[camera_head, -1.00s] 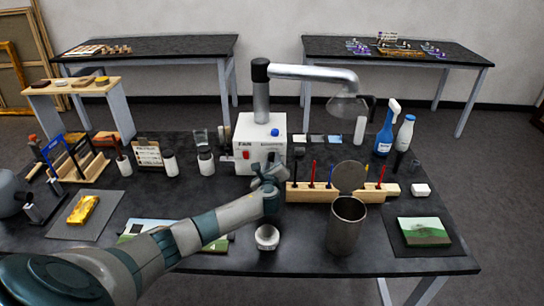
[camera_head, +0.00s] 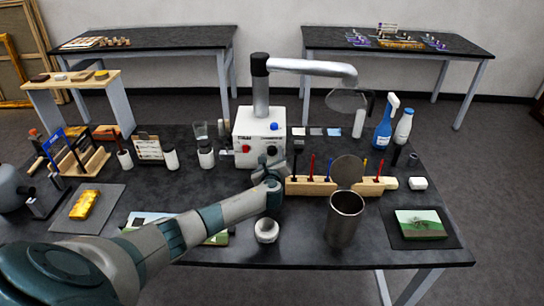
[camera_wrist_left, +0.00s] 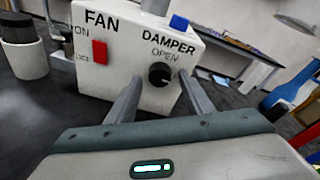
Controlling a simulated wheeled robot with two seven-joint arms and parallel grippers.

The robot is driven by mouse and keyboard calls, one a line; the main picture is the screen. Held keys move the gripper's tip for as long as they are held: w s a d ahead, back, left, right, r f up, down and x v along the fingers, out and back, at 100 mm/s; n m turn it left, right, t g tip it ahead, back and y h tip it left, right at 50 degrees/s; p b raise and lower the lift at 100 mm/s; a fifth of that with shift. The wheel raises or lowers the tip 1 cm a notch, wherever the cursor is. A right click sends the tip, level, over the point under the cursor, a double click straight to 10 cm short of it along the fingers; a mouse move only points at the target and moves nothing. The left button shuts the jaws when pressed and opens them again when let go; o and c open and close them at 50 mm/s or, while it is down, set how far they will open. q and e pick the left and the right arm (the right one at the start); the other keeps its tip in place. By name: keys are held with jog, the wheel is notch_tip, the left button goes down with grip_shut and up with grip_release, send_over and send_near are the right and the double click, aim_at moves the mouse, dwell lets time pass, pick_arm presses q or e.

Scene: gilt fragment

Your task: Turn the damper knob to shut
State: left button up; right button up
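The white fan box (camera_head: 247,126) stands in the middle of the bench. The wrist view shows its front (camera_wrist_left: 100,60) with the labels FAN and DAMPER. The black damper knob (camera_wrist_left: 160,74) sits just under the word OPEN. I cannot tell for sure where its pale mark points. My left gripper (camera_wrist_left: 160,76) is open, with one finger on each side of the knob. The fingers look apart from it, though contact is hard to judge. In the head view my left gripper (camera_head: 271,163) is at the box's lower front and partly hides it. My right gripper is out of view.
A red switch (camera_wrist_left: 100,52) is left of the knob and a blue button (camera_wrist_left: 179,22) is on top. A wooden pen rack (camera_head: 310,186), a metal beaker (camera_head: 345,220) and a small white cup (camera_head: 266,230) stand near my left arm. White-capped jars (camera_head: 206,157) stand left of the box.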

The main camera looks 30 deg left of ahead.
pick_arm(q)
jog(key=shift+r, duration=0.1)
jog(key=b+v, duration=0.3)
jog(key=v, duration=1.4)
jog(key=shift+s, duration=0.2)
dwell(0.5)
